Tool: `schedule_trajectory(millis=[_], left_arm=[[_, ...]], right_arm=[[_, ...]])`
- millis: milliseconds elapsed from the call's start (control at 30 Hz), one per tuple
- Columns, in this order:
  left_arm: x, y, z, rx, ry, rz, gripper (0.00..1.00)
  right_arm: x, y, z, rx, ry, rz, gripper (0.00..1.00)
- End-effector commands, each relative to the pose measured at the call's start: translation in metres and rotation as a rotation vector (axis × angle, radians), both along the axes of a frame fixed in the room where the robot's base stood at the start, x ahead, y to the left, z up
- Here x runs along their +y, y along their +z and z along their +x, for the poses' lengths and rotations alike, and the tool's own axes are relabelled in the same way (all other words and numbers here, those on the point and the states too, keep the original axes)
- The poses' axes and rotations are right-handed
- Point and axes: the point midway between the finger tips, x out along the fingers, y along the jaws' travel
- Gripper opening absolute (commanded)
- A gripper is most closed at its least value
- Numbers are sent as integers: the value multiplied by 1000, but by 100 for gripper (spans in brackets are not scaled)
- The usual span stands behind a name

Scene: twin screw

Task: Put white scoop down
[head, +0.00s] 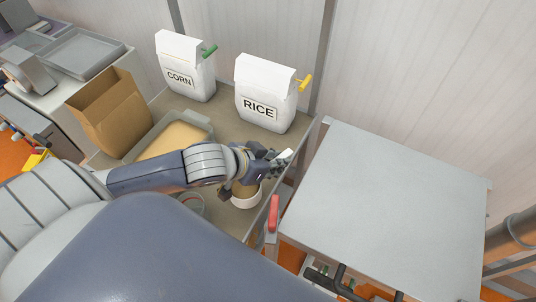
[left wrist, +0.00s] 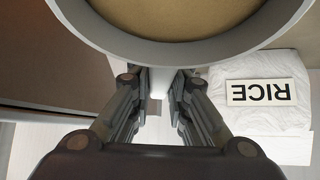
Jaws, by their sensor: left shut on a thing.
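The white scoop (head: 246,203) is a round white cup with tan material inside, near the right front edge of the brown table. My left gripper (head: 264,165) is just above and behind it in the head view. In the left wrist view, the scoop's round rim (left wrist: 255,42) fills the top, and my left fingers (left wrist: 160,82) are shut on its pale handle (left wrist: 160,80). Whether the scoop touches the table cannot be told. My right gripper is not in view.
White bags marked CORN (head: 185,68) and RICE (head: 262,105) stand at the back. A tray of tan material (head: 172,138) and an open brown bag (head: 108,115) are left. A round grey container (head: 191,205) is partly hidden by my arm. A bare grey tabletop (head: 390,205) is right.

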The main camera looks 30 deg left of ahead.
Motion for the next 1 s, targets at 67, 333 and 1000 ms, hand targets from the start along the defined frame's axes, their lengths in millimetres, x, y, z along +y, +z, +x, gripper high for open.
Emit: schedule_trajectory(millis=[67,333,1000], left_arm=[[2,-9,-9,6,-12,1,0],[5,-20,-20,1,-37,6,0],[14,-28,100,-3,-36,5,0]], right_arm=[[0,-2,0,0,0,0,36],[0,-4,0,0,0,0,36],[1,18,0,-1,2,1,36]])
